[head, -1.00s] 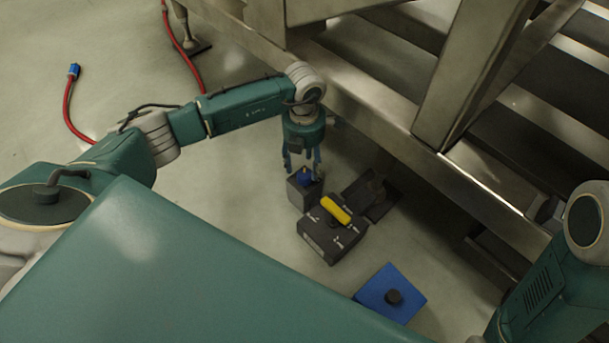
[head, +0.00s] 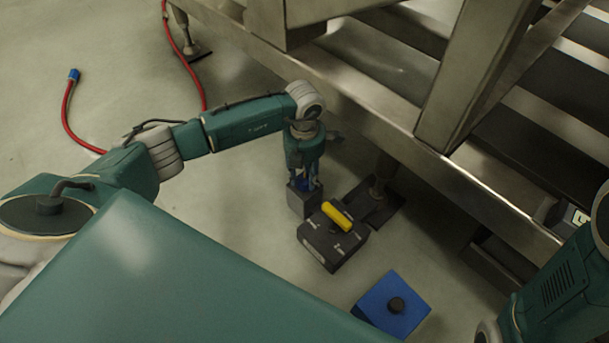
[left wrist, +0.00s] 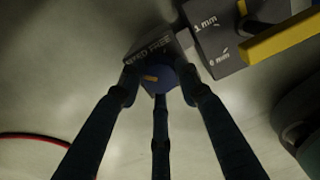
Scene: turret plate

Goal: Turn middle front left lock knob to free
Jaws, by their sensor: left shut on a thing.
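The lock knob is a blue round cap with an orange mark, and it shows in the left wrist view (left wrist: 158,80). It sits on a small grey box (head: 301,203), whose lettering (left wrist: 152,48) is too dim to read surely. My left gripper (head: 304,184) points down over this box with its fingers around the knob. In the left wrist view the fingers (left wrist: 162,92) close in on the knob from several sides and are shut on it. They partly hide the knob in the head view. My right arm shows at the right edge; its gripper is out of view.
A dark box (head: 325,252) with a yellow handle (head: 337,216) and "mm" markings stands close beside the grey box. A blue plate (head: 376,318) with a dark knob lies nearer. A metal frame (head: 450,185) rises behind. A red hose (head: 67,115) lies on open floor at left.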

